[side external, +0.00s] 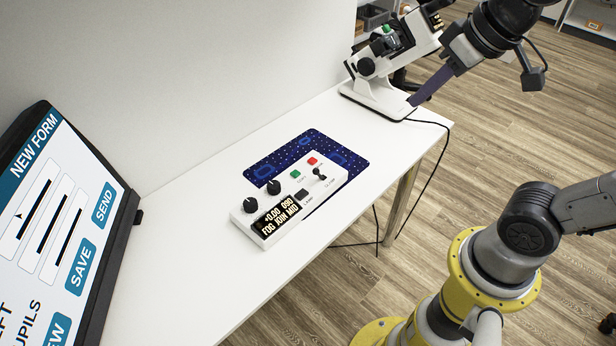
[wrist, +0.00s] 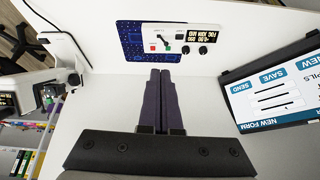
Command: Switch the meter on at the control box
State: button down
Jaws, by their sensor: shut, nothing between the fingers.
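The box also shows in the wrist view (wrist: 192,28). The white meter (side external: 375,95) stands at the table's far end. My gripper (side external: 412,102) has its purple fingers shut and empty, pointing down near the meter, away from the box. The fingers also show in the wrist view (wrist: 161,72).
A monitor (side external: 62,200) with a form on its screen stands at the left of the white table (side external: 190,275). A wall (side external: 180,60) rises along the back. A black cable (side external: 447,140) hangs off the table's right edge. The table between monitor and box is clear.

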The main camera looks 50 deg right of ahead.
jog(key=w+a+g, duration=0.1)
jog(key=w, duration=0.7)
jog(key=g, duration=0.5)
send_over(301, 195)
jog(key=d, duration=0.2)
notch_tip(301, 195, down, 17)
jog(key=shift+w+a+r+n, duration=0.1)
jog(key=shift+a+r+n, duration=0.05)
jog(key=shift+n, duration=0.25)
notch_tip(301, 195, down, 14)
